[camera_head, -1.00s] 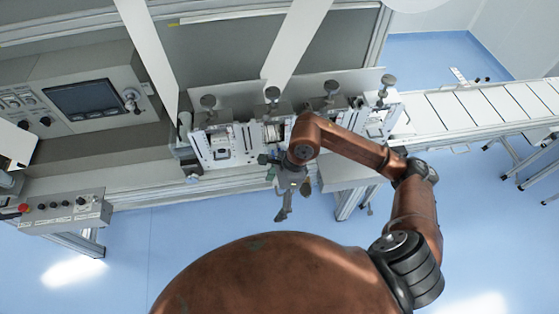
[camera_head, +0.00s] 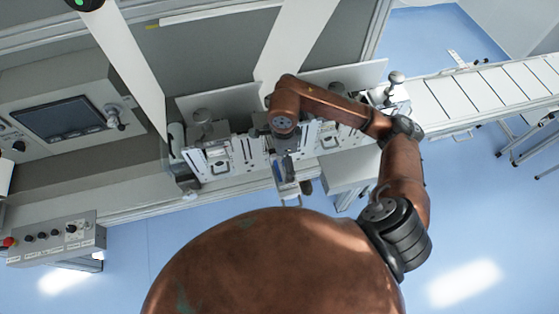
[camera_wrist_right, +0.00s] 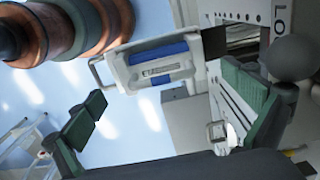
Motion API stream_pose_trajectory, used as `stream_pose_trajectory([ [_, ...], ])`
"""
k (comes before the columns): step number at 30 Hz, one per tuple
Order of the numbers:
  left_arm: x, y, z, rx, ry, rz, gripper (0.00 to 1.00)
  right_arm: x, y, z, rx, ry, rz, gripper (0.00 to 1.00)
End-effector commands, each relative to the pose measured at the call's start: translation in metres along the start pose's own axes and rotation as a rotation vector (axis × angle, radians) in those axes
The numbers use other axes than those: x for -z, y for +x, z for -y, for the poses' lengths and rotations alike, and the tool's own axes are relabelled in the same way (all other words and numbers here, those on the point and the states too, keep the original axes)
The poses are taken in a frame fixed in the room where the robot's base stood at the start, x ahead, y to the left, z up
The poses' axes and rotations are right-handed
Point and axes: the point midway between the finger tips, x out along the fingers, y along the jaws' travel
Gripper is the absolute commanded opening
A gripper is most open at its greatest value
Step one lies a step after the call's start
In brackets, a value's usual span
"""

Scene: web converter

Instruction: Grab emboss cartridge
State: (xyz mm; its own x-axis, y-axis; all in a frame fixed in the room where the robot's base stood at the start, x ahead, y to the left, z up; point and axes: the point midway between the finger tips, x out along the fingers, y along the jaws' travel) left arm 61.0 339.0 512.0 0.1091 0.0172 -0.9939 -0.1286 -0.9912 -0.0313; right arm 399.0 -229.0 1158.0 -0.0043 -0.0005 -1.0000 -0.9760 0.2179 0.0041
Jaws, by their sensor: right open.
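A light grey cartridge-like unit (camera_wrist_right: 160,66) with blue strips and a metal handle sticks out from the machine in the right wrist view. It also shows below my right wrist in the head view (camera_head: 291,191). My right gripper (camera_wrist_right: 165,108) is open, with green-padded fingers spread wide and nothing held. The unit shows beyond the gap between the fingers, apart from them. In the head view my right gripper (camera_head: 287,168) is mostly hidden by my wrist. My left gripper is out of view.
White web sheets (camera_head: 297,40) hang down behind my right arm. A conveyor (camera_head: 480,92) extends right, and a control box (camera_head: 58,238) stands at lower left. Blue floor lies in front.

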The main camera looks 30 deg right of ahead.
Motion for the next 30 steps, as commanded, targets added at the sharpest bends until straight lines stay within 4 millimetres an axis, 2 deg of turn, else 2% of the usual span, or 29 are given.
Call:
stream_pose_trajectory([
  [5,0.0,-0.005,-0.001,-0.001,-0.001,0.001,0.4,0.004,0.014,-0.003,-0.005,0.012,0.0,1.0],
  [11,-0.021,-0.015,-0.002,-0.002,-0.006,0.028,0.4,0.009,0.033,-0.004,-0.005,0.022,0.0,1.0],
  [14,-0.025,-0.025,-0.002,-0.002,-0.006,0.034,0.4,0.011,0.046,-0.004,-0.007,0.024,0.001,1.0],
  [21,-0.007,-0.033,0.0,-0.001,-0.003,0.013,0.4,0.011,0.075,-0.002,-0.003,0.02,0.001,1.0],
  [25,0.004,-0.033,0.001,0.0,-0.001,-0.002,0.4,0.011,0.078,-0.001,0.0,0.017,0.001,1.0],
  [28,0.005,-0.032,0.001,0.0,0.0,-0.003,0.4,0.01,0.078,-0.001,0.0,0.017,0.001,1.0],
  [30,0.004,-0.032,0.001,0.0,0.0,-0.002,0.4,0.01,0.078,-0.001,0.0,0.016,0.001,0.97],
])
